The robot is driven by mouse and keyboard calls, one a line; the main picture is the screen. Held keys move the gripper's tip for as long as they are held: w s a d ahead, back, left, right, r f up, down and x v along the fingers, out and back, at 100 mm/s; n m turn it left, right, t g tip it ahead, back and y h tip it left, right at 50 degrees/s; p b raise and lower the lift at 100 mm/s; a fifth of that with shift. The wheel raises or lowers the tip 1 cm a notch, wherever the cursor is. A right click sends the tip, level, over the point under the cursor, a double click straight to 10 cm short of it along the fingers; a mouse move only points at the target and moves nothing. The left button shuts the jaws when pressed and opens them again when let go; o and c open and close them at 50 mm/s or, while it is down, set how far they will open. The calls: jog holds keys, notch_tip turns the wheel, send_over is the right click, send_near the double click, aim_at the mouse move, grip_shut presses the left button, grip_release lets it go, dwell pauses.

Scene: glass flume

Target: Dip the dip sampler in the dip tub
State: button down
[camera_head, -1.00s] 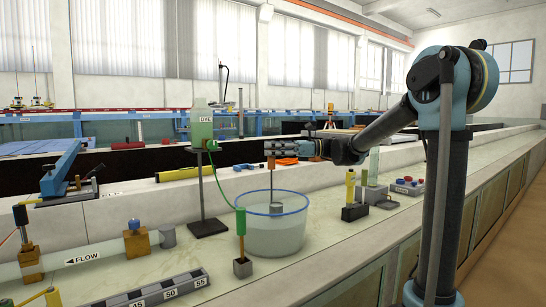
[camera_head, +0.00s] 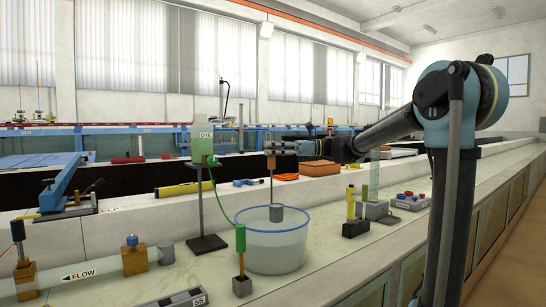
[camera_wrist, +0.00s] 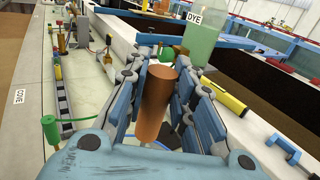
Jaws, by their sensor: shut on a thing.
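The dip sampler has a brown cylindrical handle (camera_wrist: 155,100), a thin rod and a grey cup (camera_head: 277,213). My gripper (camera_head: 272,148) is shut on the handle above the tub; in the wrist view its blue fingers (camera_wrist: 166,60) stand on both sides of the handle. The sampler hangs about upright. The dip tub (camera_head: 275,250) is a clear round vessel with a blue rim, holding pale liquid. The cup shows within the rim's outline, near the top of the tub. I cannot tell whether it touches the liquid.
A dye bottle (camera_head: 203,147) on a dark stand is left of the tub, with a green hose to a green-handled tool (camera_head: 240,248) close by the tub. A yellow-and-black tool (camera_head: 351,209) and a grey button box (camera_head: 409,201) stand right. A yellow cylinder (camera_head: 188,188) lies behind.

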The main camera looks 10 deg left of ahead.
jog(key=shift+r, duration=3)
jog(key=w+a+r+n+g+h, duration=0.1)
jog(key=w+a+r+g, duration=0.1)
jog(key=w+r, duration=0.5)
jog(key=w+a+r+n+g, duration=0.1)
jog(key=w+a+r, duration=0.4)
jog(key=r, duration=1)
jog(key=shift+w+r+n+g+h, duration=0.4)
jog(key=shift+w+g, duration=0.1)
jog(key=shift+w, duration=0.85)
